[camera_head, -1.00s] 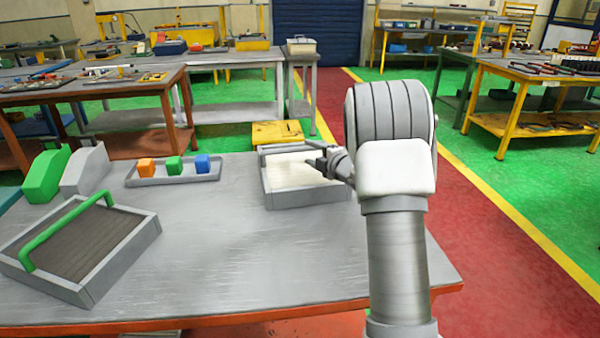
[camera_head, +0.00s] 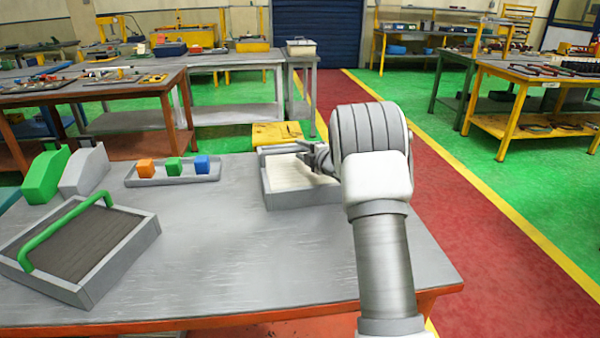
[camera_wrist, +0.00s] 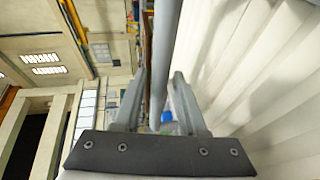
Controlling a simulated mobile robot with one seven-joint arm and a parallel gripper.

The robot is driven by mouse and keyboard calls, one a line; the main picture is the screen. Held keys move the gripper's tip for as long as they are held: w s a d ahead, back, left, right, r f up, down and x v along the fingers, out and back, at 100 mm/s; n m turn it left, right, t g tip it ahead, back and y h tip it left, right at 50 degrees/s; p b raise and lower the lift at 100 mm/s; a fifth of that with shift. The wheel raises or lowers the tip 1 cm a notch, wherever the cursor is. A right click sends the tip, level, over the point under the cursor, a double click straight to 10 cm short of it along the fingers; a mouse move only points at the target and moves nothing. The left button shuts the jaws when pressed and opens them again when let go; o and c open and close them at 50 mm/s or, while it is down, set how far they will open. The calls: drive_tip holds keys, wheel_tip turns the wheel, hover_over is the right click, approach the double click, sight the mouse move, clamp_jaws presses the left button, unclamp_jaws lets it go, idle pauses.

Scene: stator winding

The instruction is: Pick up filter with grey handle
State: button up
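The filter with the grey handle is a grey frame (camera_head: 300,199) with white pleats, at the back right of the near table. In the wrist view its white pleats (camera_wrist: 265,75) fill the right side. Its grey handle (camera_wrist: 167,50) runs as a bar between the fingers of my gripper (camera_wrist: 158,100). The fingers are open, one on each side of the bar, with visible gaps. In the head view my gripper (camera_head: 312,158) is over the filter, and my arm hides the filter's right part.
A second filter with a green handle (camera_head: 60,237) and dark pleats lies at the front left. A grey tray (camera_head: 145,182) holds orange, green and blue blocks. Green and grey wedge-like blocks (camera_head: 46,175) stand at the left. The table's middle is clear.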

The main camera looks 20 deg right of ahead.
clamp_jaws()
idle(1.0)
drive_tip(key=shift+r, duration=0.15)
